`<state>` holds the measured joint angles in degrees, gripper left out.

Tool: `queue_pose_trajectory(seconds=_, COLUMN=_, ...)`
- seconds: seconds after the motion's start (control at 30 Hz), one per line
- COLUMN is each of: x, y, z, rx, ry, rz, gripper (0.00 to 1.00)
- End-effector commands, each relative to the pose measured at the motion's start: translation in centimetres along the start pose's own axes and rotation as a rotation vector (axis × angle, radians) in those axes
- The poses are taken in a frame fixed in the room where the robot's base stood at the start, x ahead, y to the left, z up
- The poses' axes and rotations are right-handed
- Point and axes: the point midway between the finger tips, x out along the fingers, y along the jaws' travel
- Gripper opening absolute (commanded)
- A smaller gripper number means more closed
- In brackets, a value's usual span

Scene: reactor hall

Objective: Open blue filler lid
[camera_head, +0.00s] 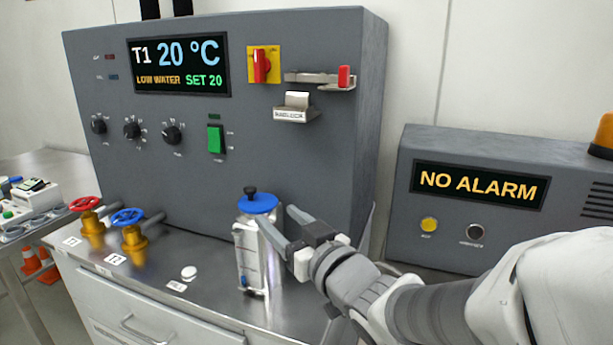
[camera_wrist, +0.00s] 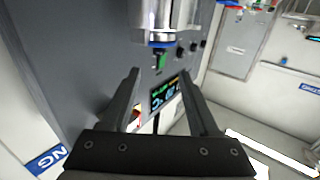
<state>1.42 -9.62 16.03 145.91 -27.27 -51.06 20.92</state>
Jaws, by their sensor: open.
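The blue filler lid (camera_head: 262,204) with a black knob (camera_head: 250,190) sits on top of an upright metal canister (camera_head: 265,265) at the front of the grey console. The lid looks closed. A sight gauge runs down the canister's front. My gripper (camera_head: 277,215) is open and empty, its fingers at the right side of the lid and canister top. I cannot tell whether they touch it. In the wrist view, the picture is turned over: the canister (camera_wrist: 165,14) and blue lid (camera_wrist: 161,40) lie just beyond the open fingertips (camera_wrist: 159,72).
The console (camera_head: 200,185) stands close behind, with a display (camera_head: 180,65), a red rotary switch (camera_head: 263,65) and a latch bar (camera_head: 318,78). The alarm box (camera_head: 480,200) is right.

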Motion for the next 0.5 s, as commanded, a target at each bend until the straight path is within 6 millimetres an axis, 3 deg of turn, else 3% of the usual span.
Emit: queue_pose_trajectory(seconds=0.5, x=3.6, y=0.1, z=-0.2, rx=0.001, ry=-0.004, rz=0.008, gripper=0.61)
